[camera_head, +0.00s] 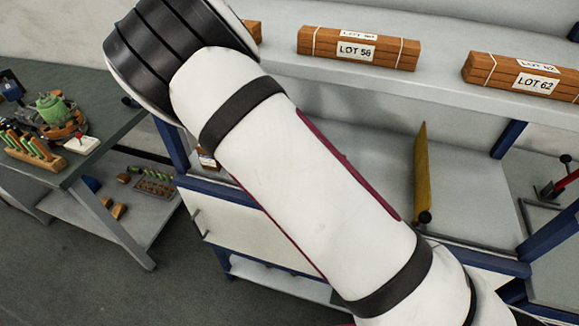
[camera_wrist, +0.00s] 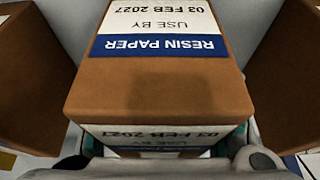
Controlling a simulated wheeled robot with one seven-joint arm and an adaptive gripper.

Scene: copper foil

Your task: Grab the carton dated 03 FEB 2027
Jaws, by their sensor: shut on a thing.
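A brown carton (camera_wrist: 150,88) fills the middle of the wrist view. Its label, upside down there, reads RESIN PAPER, USE BY, 03 FEB 2027. The date 03 FEB 2027 shows again on a label on its near face. My gripper (camera_wrist: 165,160) is at the bottom of the wrist view, shut on this carton at its near end, with the fingertips mostly hidden by it. In the head view my arm crosses the middle, and neither my gripper nor this carton can be made out.
Brown cartons stand close on the left (camera_wrist: 32,85) and right (camera_wrist: 285,80) in the wrist view. In the head view, wood bundles labelled LOT 58 (camera_head: 390,52) and LOT 62 (camera_head: 505,80) lie on the upper shelf. A workbench (camera_head: 110,135) with tools stands at left.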

